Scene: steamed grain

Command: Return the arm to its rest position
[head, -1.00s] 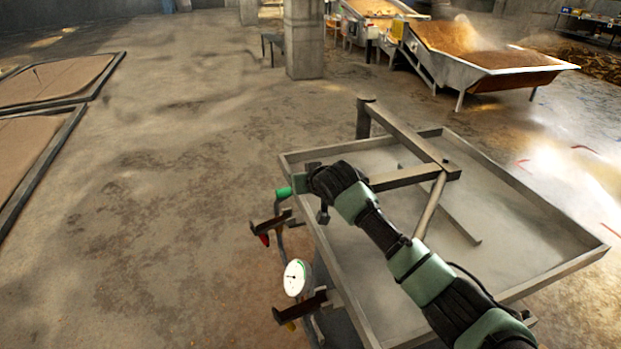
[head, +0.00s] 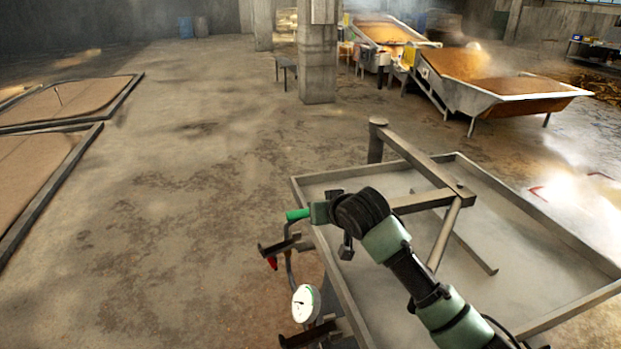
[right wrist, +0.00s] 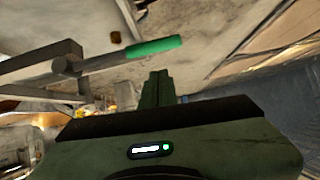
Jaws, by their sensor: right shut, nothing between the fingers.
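My right arm (head: 408,270) comes in from the lower right in the head view and reaches over a steaming metal tray (head: 327,262). My right gripper (head: 320,212) is at the tray's left edge, close to a bright green lever handle (head: 297,214). In the right wrist view my right gripper (right wrist: 157,82) has its fingers together with nothing between them. The green handle (right wrist: 153,47) shows just beyond the fingertips there, apart from them as far as I can tell. My left gripper is not in view.
A white dial gauge (head: 305,304) and pipe fittings stand along the tray's left side. A metal frame (head: 420,160) crosses above the tray. A concrete pillar (head: 317,65) and a grain-filled hopper (head: 500,98) stand farther back.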

